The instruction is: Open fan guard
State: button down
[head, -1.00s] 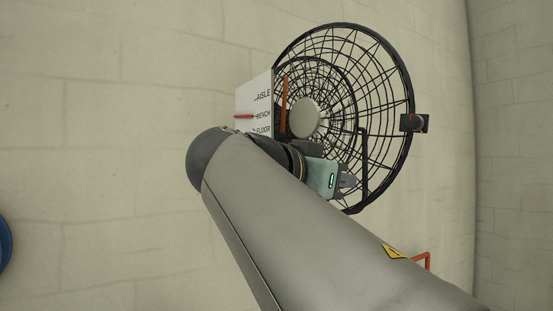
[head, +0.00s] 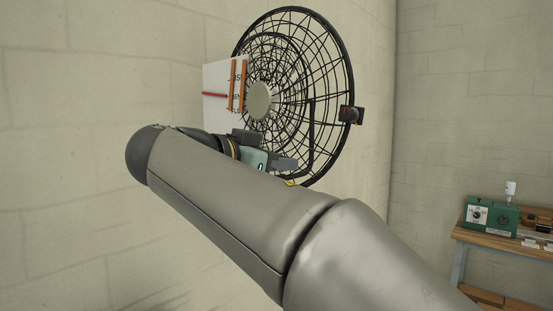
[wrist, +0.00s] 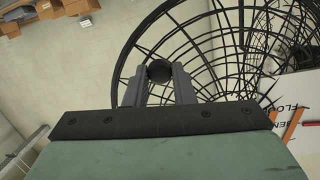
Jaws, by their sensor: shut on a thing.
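The fan guard (head: 345,75) is a round black wire cage in front of the wall, with a pale round hub (head: 260,101). A black block with a red mark (head: 350,114) sits on its right rim. My gripper (head: 284,164) is at the guard's lower part in the head view, with my arm in front of it. In the wrist view, the fingers of my gripper (wrist: 159,75) are shut on a dark round handle (wrist: 158,70) beside the guard's wires (wrist: 200,45). The handle's full shape and how it joins the guard are hidden.
A white sign (head: 213,75) with a red pointer and orange bars stands behind the guard's left side. A wooden bench (head: 470,236) with a green device (head: 490,216) is at lower right. Boxes on a shelf (wrist: 45,10) show in the wrist view.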

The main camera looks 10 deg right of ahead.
jog(key=c, duration=1.2)
grip_release()
jog(key=shift+c, duration=0.2)
jog(key=p+v, duration=0.7)
jog(key=v, duration=1)
jog(key=shift+a, duration=0.1)
